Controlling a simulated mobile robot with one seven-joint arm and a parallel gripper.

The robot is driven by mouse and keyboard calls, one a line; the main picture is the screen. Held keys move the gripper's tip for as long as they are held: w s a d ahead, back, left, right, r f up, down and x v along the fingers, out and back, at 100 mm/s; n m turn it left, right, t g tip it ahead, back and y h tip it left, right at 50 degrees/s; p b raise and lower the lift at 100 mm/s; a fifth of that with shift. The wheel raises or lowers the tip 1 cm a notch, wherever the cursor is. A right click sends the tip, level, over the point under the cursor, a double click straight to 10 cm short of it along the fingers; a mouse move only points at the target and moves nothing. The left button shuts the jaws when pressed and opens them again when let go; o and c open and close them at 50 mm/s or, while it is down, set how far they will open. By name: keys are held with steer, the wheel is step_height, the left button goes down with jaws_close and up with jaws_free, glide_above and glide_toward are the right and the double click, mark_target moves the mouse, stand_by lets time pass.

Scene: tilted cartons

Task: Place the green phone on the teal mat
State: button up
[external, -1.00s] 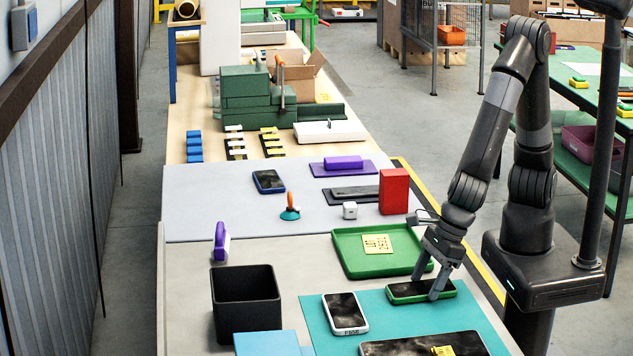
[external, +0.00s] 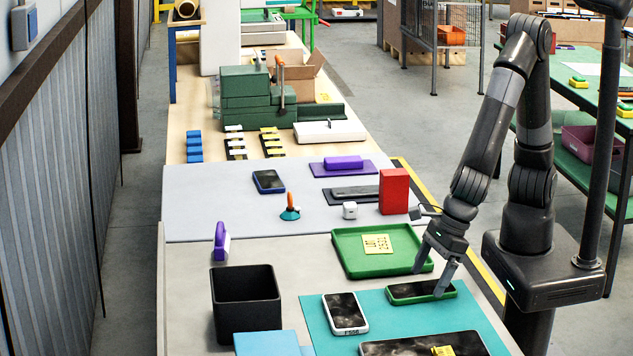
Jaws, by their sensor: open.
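The green phone (external: 412,291), with a dark screen and green rim, lies flat on the teal mat (external: 385,320), near the mat's back right part. My gripper (external: 429,284) is open at the phone's right end. One finger is behind the phone and the other is in front of its right end. I cannot tell whether either finger touches it. The phone's right end is partly hidden by the front finger.
A white phone (external: 345,313) and a large dark tablet (external: 425,345) also lie on the teal mat. A green tray (external: 350,252) with a yellow note is just behind. A black bin (external: 246,305) stands at left and a red box (external: 394,191) farther back.

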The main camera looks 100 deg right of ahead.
steer(key=a+v, duration=0.1)
steer(key=v, duration=1)
steer(key=d+r+m, duration=0.3)
steer(key=d+m, duration=0.6)
steer(key=d+r+m, duration=0.3)
steer(key=d+m, duration=0.6)
steer(key=s+d+r+m, duration=0.1)
steer(key=s+d+m, duration=0.3)
steer(key=m, duration=0.6)
steer(key=s+d+r+m+t, duration=0.1)
steer(key=s+d+m, duration=0.4)
steer(key=m, duration=0.5)
steer(key=d, duration=0.2)
steer(key=shift+d+r+h, duration=0.3)
steer(key=shift+d, duration=0.1)
